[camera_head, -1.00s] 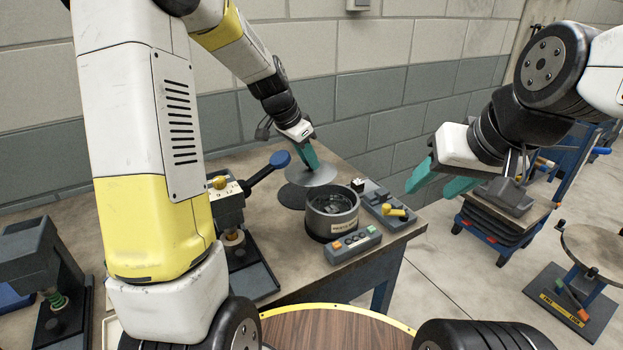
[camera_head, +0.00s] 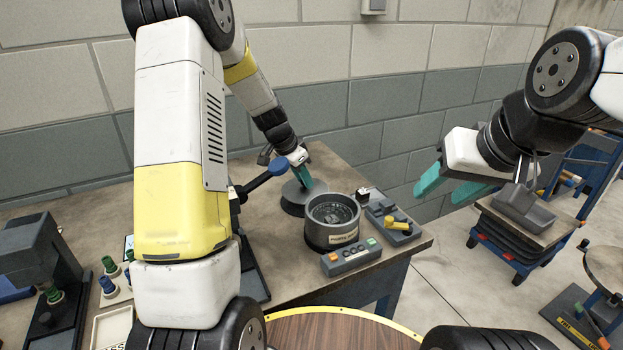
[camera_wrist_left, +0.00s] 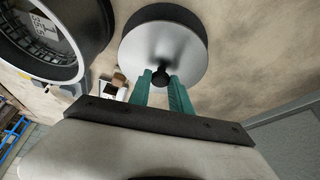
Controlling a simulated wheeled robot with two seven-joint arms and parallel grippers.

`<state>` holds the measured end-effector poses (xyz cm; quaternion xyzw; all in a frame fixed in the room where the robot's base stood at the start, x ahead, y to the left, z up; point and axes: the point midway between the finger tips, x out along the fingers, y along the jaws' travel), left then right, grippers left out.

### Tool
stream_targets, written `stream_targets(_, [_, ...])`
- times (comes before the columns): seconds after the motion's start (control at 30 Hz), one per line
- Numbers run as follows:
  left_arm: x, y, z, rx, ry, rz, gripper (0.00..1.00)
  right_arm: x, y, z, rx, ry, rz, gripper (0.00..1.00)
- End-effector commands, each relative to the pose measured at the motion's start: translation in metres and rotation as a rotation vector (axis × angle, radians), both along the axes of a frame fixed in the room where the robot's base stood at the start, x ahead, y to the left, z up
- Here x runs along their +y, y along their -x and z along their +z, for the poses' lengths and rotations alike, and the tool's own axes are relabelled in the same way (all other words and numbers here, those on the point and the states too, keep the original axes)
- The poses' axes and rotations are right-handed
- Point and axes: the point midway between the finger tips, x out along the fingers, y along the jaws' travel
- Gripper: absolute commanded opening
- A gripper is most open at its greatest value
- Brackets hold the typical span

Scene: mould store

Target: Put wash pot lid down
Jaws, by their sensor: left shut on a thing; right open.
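The wash pot lid is a round grey metal disc (camera_head: 293,191) with a small dark knob. My left gripper (camera_head: 305,179) is shut on the knob, and the lid is low over the back of the bench. In the left wrist view the teal fingers (camera_wrist_left: 161,84) close on the knob, with the lid (camera_wrist_left: 150,48) beyond them. A dark round area shows directly under the lid; I cannot tell whether it touches the lid. The wash pot (camera_head: 332,222) stands open just right of the lid, with parts inside. My right gripper (camera_head: 441,192) is open and empty, right of the bench.
A small control box with buttons (camera_head: 351,257) sits in front of the pot. A grey fixture with a yellow handle (camera_head: 397,224) stands to its right. A press with a blue-knobbed lever (camera_head: 278,166) is left of the lid. A lift cart (camera_head: 519,232) stands right of the bench.

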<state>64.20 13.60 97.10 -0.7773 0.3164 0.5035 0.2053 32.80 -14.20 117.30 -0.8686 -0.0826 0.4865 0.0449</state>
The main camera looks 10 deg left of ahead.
Motion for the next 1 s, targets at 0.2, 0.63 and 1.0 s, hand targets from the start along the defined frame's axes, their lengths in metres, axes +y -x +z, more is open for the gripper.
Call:
stream_targets(0.2, [0.000, 0.001, -0.030, 0.003, 0.000, 0.001, 0.00, 0.000, 0.000, 0.000, 0.000, 0.000, 0.000, 0.51])
stream_targets(0.63, [0.000, 0.000, -0.034, 0.000, 0.000, 0.000, 0.34, 0.000, 0.000, 0.000, 0.000, 0.000, 0.000, 0.51])
stream_targets(1.0, [0.000, 0.000, -0.033, 0.000, 0.000, 0.000, 0.46, 0.000, 0.000, 0.000, 0.000, 0.000, 0.000, 0.51])
